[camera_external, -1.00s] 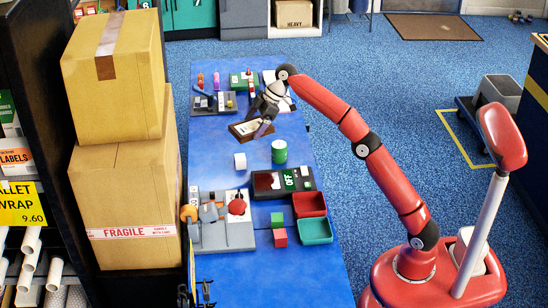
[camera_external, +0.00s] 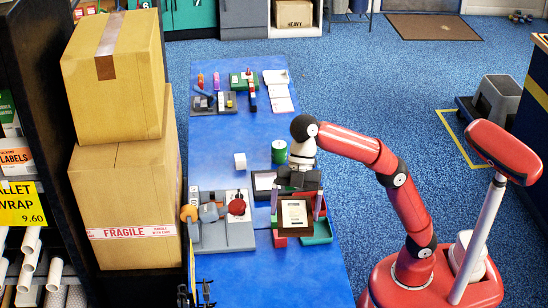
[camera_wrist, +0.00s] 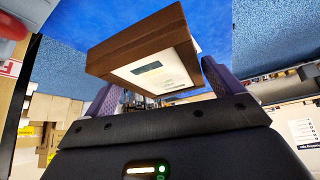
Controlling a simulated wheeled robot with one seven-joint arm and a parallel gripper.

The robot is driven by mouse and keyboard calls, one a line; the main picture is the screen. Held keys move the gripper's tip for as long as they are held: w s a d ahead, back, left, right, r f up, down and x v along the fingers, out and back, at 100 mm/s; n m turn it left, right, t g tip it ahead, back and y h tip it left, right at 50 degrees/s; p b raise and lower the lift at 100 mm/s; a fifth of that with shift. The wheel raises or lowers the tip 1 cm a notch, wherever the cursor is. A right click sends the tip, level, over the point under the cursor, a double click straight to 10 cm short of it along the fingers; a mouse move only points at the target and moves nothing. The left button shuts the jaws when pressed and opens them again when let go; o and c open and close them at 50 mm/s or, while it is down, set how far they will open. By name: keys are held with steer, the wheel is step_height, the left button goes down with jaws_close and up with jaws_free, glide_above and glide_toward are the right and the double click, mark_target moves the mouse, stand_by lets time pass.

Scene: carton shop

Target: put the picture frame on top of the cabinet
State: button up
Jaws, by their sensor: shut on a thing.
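The picture frame, brown with a pale printed face, is in my gripper (camera_external: 297,203). In the external view the picture frame (camera_external: 295,218) is tilted, its face towards the camera, in front of the red and green trays. In the wrist view the picture frame (camera_wrist: 158,68) sits between the two purple fingers of my gripper (camera_wrist: 158,88). Whether it touches anything below cannot be told. I cannot tell for sure which thing is the cabinet; a grey cabinet-like unit (camera_external: 244,18) stands on the floor at the back.
Large cartons (camera_external: 125,195) stand at the left.

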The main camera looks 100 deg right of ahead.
mark_target(306, 218)
steer(key=s+a, duration=0.1)
steer(key=s+a+n, duration=0.1)
steer(key=a, duration=0.1)
steer(key=shift+s+r+g, duration=0.15)
steer(key=shift+s+g, duration=0.05)
steer(key=shift+g, duration=0.1)
step_height(306, 218, down, 20)
steer(key=b, duration=0.9)
steer(key=shift+b, duration=0.3)
steer(key=shift+c, duration=0.2)
steer(key=o, duration=0.7)
steer(key=shift+c, duration=0.2)
steer(key=shift+o, duration=0.7)
steer(key=shift+r, duration=0.1)
steer(key=p+v, duration=0.3)
steer(key=v, duration=0.9)
